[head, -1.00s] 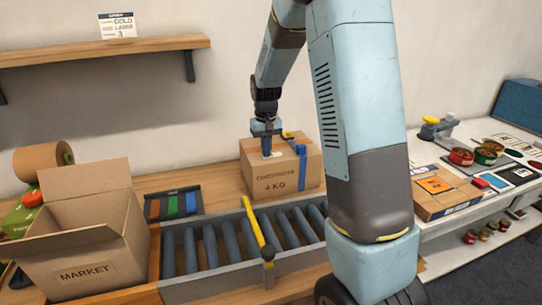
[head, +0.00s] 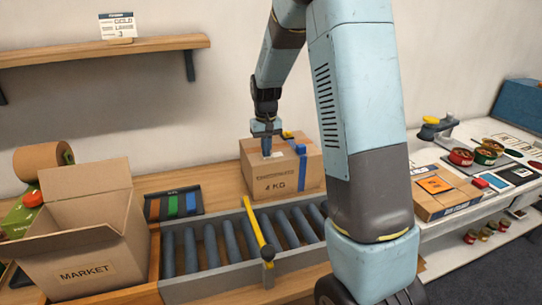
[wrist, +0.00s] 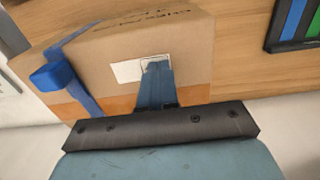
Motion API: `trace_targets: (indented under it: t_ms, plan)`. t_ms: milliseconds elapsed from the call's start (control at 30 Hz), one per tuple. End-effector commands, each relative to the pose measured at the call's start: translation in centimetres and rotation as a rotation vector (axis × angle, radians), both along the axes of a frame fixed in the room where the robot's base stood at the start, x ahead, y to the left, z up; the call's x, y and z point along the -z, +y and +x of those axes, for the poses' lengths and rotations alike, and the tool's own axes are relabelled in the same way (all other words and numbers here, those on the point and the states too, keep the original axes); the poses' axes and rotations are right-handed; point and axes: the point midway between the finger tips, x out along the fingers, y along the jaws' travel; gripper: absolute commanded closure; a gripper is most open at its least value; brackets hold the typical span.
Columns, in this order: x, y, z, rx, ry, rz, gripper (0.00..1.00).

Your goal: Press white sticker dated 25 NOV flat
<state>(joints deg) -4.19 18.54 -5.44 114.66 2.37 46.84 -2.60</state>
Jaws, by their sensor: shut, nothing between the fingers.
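The white sticker (wrist: 130,70) lies on the top of a closed cardboard box (head: 290,178) marked 4 KG. Its date is too small to read here, and my fingers cover part of it. My gripper (wrist: 156,66) is shut with nothing between its fingers. Its tips are at the sticker and look to be touching it, though exact contact is hard to tell. In the head view my gripper (head: 267,152) points straight down onto the box top.
A blue strap (head: 302,165) with a buckle crosses the box's right side. A roller conveyor (head: 225,250) with a yellow bar runs in front. An open MARKET carton (head: 88,273) stands at left. A strip of coloured cards (head: 173,204) lies left of the box.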

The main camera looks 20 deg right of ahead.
Motion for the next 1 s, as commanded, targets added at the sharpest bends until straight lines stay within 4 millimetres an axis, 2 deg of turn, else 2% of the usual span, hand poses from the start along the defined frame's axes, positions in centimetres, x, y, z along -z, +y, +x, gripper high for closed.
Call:
trace_targets:
  t_ms: [1000]
  plan:
    - [-5.4,0.0,0.0,0.0,-0.001,0.0,1.0]
